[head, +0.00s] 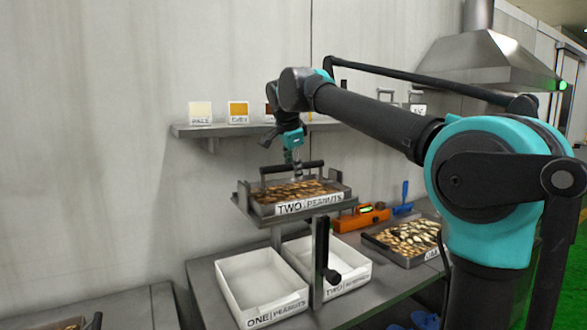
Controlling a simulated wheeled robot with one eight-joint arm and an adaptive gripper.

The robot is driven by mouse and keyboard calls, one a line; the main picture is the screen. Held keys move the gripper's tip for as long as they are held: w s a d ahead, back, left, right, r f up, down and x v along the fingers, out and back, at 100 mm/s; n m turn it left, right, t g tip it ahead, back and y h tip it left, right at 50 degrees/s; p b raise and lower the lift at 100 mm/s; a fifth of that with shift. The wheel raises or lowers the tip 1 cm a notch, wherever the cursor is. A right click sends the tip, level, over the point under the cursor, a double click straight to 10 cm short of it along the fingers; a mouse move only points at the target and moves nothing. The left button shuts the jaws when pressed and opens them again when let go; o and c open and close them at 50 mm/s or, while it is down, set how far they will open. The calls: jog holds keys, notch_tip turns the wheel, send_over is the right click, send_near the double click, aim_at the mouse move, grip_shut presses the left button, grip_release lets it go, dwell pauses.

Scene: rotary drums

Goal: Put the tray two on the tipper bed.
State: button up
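The tray labelled TWO PEANUTS (310,206) is a dark metal tray of brown nuts with a black bar handle (278,168) across its top. It appears level on the grey tipper bed (243,203), a raised plate on a post; small gaps beneath it cannot be judged. My gripper (296,174) is small in the head view, pointing down at the middle of the handle. Its fingers overlap the handle and tray, so I cannot tell whether they are closed on it.
Two white bins labelled ONE (277,312) and TWO (350,281) stand below the bed. Another nut tray (405,238) is on the bench at right, near an orange tool (362,217) and a blue-handled tool (404,198). A wall shelf (225,130) with colour cards is behind.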

jog(key=shift+r, duration=0.1)
jog(key=v, duration=1.2)
